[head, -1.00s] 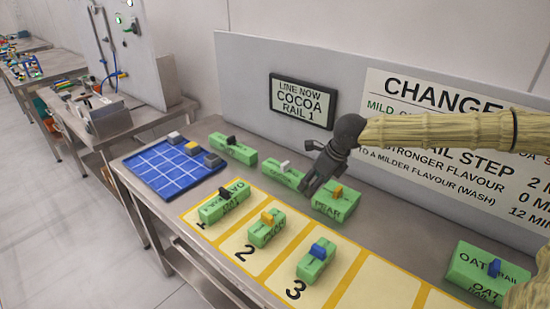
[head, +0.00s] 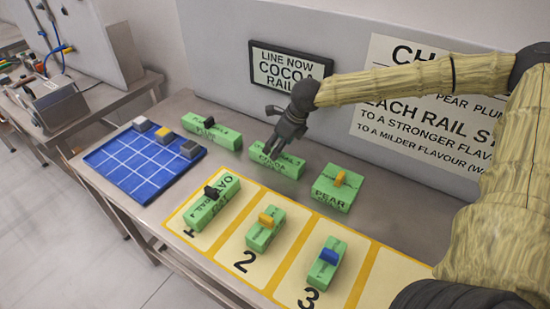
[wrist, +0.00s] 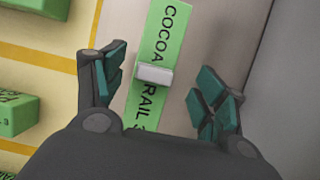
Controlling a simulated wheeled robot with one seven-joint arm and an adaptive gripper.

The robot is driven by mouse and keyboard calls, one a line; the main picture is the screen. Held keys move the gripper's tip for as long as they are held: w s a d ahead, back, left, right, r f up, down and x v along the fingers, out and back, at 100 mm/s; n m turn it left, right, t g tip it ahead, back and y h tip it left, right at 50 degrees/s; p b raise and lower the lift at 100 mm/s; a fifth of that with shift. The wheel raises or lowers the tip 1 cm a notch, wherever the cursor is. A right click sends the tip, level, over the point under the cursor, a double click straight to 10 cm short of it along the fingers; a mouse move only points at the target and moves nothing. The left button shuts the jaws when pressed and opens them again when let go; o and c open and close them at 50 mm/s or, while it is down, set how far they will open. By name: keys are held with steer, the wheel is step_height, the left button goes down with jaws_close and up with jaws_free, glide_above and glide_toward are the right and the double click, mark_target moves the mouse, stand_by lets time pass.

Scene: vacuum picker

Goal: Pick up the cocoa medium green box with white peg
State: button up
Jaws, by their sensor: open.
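The cocoa green box (head: 277,165) lies on the table near the back wall, in the back row between two other green boxes. In the wrist view the cocoa box (wrist: 152,97) reads "COCOA RAIL 3", and its white peg (wrist: 155,74) stands across its top. My gripper (head: 280,142) is above the cocoa box and hides its peg in the head view. In the wrist view my gripper (wrist: 160,88) is open, with one finger on each side of the box and peg. Gaps show between the fingers and the box.
A green box with a black peg (head: 210,133) is to the left, and a pear box with an orange peg (head: 335,192) is to the right. Several boxes stand on numbered yellow pads (head: 187,241). A blue grid tray (head: 122,160) is at the left. The wall (head: 215,60) rises close behind.

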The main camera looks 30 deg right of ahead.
steer(key=shift+w+f, duration=0.15)
steer(key=shift+f, duration=0.15)
steer(key=shift+s, duration=0.35)
steer(key=shift+p+x, duration=0.5)
steer(key=shift+x, duration=0.5)
steer(key=shift+p+x, duration=0.4)
steer(key=shift+x, duration=1.2)
steer(key=shift+a, duration=0.15)
steer(key=shift+c, duration=0.4)
steer(key=c, duration=1.1)
steer(key=shift+w+r, duration=0.1)
steer(key=shift+r, duration=0.05)
